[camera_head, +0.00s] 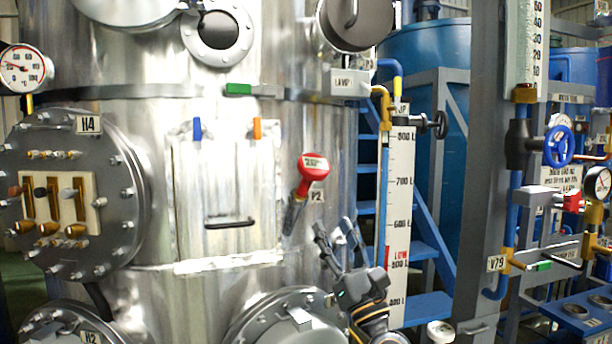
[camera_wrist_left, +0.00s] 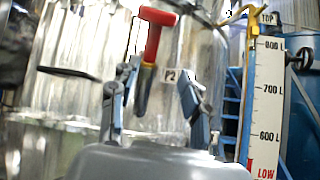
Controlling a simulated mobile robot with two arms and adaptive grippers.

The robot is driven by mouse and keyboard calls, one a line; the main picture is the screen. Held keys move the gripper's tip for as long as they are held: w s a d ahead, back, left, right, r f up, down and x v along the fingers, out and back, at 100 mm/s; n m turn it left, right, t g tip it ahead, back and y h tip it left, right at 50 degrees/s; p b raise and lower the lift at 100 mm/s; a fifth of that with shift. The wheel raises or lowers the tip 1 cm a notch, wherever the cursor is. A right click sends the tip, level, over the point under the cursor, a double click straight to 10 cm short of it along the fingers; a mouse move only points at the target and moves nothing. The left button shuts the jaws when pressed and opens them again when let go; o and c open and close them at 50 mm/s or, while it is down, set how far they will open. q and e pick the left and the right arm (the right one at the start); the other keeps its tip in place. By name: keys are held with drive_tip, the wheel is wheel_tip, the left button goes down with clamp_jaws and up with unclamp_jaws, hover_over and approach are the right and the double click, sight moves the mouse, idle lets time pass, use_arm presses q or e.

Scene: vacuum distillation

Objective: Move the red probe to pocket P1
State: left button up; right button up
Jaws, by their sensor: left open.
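The red probe (camera_head: 311,167) has a red T-shaped head and a darker lower part, and it sits tilted at the tank wall beside the P2 label (camera_head: 317,197). In the left wrist view the red probe (camera_wrist_left: 152,45) shows a yellow band below its head and a dark stem. My left gripper (camera_head: 335,228) is open and empty, below and to the right of the probe. In the left wrist view the left gripper (camera_wrist_left: 158,75) has its fingers spread, with the probe between and beyond them. No P1 label is readable in either view. My right gripper is not in view.
The steel tank carries a panel with a black handle (camera_head: 230,222) left of the probe. A white level scale (camera_head: 399,190) stands right of my gripper, before blue stairs (camera_head: 425,250). A grey post (camera_head: 484,170) with valves stands farther right. Round flanges lie below.

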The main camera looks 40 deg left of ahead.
sight(309, 186)
use_arm(q)
drive_tip(key=a+r+p, duration=0.1)
drive_tip(key=a+r, duration=0.1)
drive_tip(key=w+a+r+n+g+p, duration=0.1)
drive_tip(key=a+r+p, duration=0.1)
drive_tip(key=a+r+n+p, duration=0.1)
drive_tip(key=a+r+p, duration=0.1)
drive_tip(key=shift+w+g+y, duration=0.3)
drive_tip(key=shift+w+g, duration=0.05)
drive_tip(key=shift+g, duration=0.05)
drive_tip(key=shift+w+a+r, duration=0.1)
drive_tip(key=shift+w+a, duration=0.1)
drive_tip(key=shift+a, duration=0.1)
drive_tip(key=shift+x, duration=0.85)
drive_tip(key=shift+c, duration=0.2)
clamp_jaws()
drive_tip(key=shift+d+r, duration=0.15)
